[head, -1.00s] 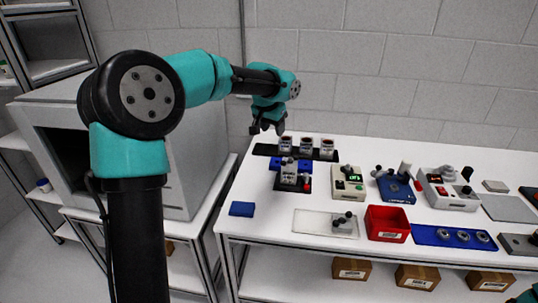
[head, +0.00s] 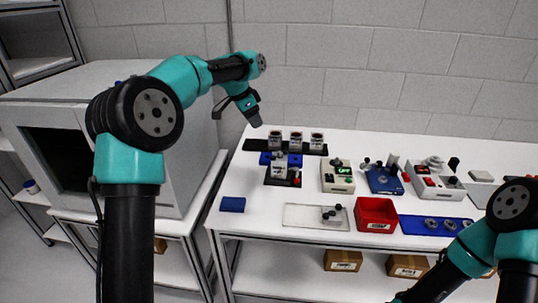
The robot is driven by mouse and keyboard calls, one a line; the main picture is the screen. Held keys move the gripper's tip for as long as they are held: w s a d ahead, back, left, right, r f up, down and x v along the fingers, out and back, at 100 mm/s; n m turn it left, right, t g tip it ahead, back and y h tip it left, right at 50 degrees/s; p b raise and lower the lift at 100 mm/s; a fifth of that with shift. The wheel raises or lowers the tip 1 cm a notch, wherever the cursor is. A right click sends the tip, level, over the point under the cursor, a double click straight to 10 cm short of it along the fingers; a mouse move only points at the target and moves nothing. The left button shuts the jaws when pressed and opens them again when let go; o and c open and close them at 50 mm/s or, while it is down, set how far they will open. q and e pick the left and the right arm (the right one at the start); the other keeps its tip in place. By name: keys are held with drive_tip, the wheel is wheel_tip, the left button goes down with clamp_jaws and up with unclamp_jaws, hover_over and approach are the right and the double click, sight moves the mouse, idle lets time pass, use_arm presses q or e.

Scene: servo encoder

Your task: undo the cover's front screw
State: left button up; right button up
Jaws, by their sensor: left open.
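My left gripper (head: 236,117) is open and empty, its fingers apart, in the air in front of the back wall, above and left of the black rack. A servo unit with a pale body (head: 279,170) sits on a dark fixture (head: 291,182) with a blue block behind it, on the table's left part. Several similar dark-topped units (head: 296,142) stand in the black rack (head: 314,150) at the back. The cover's front screw is too small to make out. My right arm comes in at the lower right; its gripper is out of the frame.
A cream box with a green display (head: 338,178), a blue device (head: 384,182) and a red bin (head: 376,214) stand to the right. A pale tray (head: 302,217) and a blue pad (head: 232,204) lie in front. A grey cabinet is at left.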

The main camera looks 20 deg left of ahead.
sight(273, 157)
use_arm(q)
drive_tip(key=x, duration=1.7)
drive_tip(key=shift+w+f, duration=0.1)
drive_tip(key=shift+f, duration=0.1)
clamp_jaws()
drive_tip(key=shift+n, duration=0.4)
drive_tip(key=n+t+y, duration=0.1)
drive_tip(key=n, duration=0.2)
drive_tip(key=shift+d+n+t+y, duration=0.15)
drive_tip(key=shift+n+y, duration=0.25)
drive_tip(key=shift+n, duration=0.6)
drive_tip(key=shift+d+n+t+y, duration=0.15)
drive_tip(key=shift+n+y, duration=0.25)
drive_tip(key=shift+n, duration=0.6)
drive_tip(key=shift+a, duration=0.1)
